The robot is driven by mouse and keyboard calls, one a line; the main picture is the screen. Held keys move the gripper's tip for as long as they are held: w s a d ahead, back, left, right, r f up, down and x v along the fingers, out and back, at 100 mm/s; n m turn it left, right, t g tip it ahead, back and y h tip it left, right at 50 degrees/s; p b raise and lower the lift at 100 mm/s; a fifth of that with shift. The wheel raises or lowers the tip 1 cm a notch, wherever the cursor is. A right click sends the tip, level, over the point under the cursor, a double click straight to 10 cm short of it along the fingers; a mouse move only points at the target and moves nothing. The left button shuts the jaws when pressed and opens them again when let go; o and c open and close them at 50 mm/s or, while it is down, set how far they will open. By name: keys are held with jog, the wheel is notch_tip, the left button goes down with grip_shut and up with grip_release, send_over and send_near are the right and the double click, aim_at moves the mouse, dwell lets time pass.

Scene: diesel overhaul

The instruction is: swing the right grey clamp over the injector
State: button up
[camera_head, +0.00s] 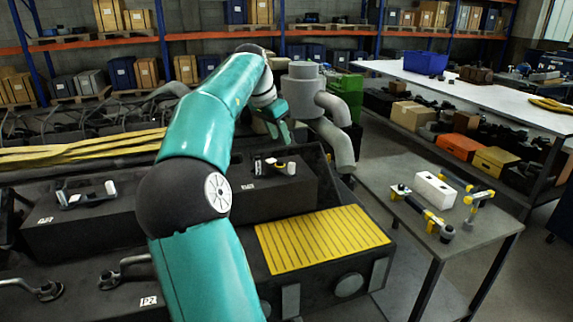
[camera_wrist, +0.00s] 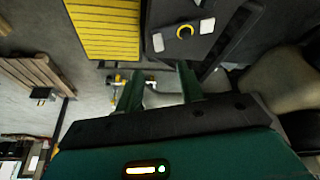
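A dark block on the right of the engine (camera_head: 225,210) carries a small injector fitting (camera_head: 270,163) with a grey pad on each side. The right grey clamp (camera_head: 291,168) sits beside it. In the wrist view the injector shows a yellow ring (camera_wrist: 184,32), with light grey pads at its left (camera_wrist: 158,42) and right (camera_wrist: 207,25). I cannot tell which of these is the task's right clamp in this turned view. My gripper (camera_head: 279,134) hangs above and behind the block, apart from it. In the wrist view its two fingers (camera_wrist: 160,82) are apart with nothing held between them.
A yellow ribbed plate (camera_head: 322,238) lies at the engine's front. Grey pipes (camera_head: 335,135) stand close to my gripper. A side table (camera_head: 400,175) holds a white block (camera_head: 435,190) and yellow-black tools (camera_head: 420,212). Another handled fitting (camera_head: 85,195) is at the left.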

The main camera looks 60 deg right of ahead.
aim_at(292, 163)
jog(key=x, duration=1.1)
jog(key=shift+s+d+f, duration=0.2)
jog(key=shift+d+f, duration=0.05)
jog(key=shift+f, duration=0.1)
jog(key=shift+c, duration=0.5)
grip_shut()
